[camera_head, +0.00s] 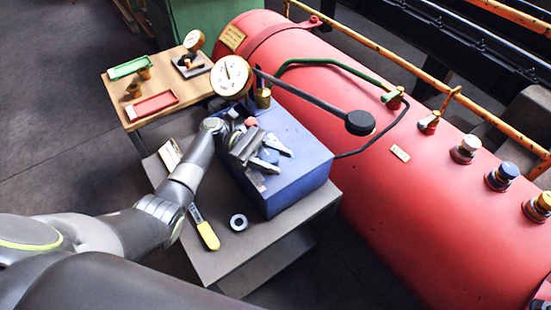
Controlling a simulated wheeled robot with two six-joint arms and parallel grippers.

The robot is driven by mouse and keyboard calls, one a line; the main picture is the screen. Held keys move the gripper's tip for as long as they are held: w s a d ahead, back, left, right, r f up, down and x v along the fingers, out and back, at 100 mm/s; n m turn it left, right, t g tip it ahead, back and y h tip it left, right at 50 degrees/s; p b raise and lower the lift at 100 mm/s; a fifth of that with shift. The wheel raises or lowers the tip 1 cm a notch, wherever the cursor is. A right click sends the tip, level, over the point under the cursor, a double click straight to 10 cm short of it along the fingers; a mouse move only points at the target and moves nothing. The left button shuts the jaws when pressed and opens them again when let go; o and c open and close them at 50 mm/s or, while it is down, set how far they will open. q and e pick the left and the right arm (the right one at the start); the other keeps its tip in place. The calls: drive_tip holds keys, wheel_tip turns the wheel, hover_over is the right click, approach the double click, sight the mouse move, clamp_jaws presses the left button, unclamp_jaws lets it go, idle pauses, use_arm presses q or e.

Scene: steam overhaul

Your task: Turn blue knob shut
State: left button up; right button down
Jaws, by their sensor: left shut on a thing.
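The blue box (305,165) stands on a grey table. A small blue knob (269,155) sits on its top, partly hidden by my gripper. My left gripper (272,153) reaches over the box from the left and is shut on the blue knob, with its fingers on either side. A red knob (251,122) shows just behind the gripper on the same box. A white-faced gauge (231,76) stands at the back of the box, by a long dark lever with a black round end (360,122). My right gripper is not in view.
A large red boiler (400,200) with several coloured valve caps lies to the right. A yellow-handled tool (207,234) and a metal ring (239,222) lie on the grey table (225,262). A wooden table (120,88) with trays stands behind.

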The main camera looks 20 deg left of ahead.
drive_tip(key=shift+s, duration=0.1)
use_arm(q)
drive_tip(key=o, duration=1)
drive_tip(key=shift+w+a+f, duration=0.1)
drive_tip(key=shift+w+a, duration=0.05)
drive_tip(key=shift+a, duration=0.35)
drive_tip(key=b+v, duration=0.3)
drive_tip(key=v, duration=0.8)
drive_tip(key=shift+f, duration=0.1)
drive_tip(key=b+v, duration=0.3)
drive_tip(key=b, duration=0.2)
drive_tip(key=shift+a, duration=0.15)
drive_tip(key=shift+b+v, duration=1)
drive_tip(key=shift+b, duration=1.4)
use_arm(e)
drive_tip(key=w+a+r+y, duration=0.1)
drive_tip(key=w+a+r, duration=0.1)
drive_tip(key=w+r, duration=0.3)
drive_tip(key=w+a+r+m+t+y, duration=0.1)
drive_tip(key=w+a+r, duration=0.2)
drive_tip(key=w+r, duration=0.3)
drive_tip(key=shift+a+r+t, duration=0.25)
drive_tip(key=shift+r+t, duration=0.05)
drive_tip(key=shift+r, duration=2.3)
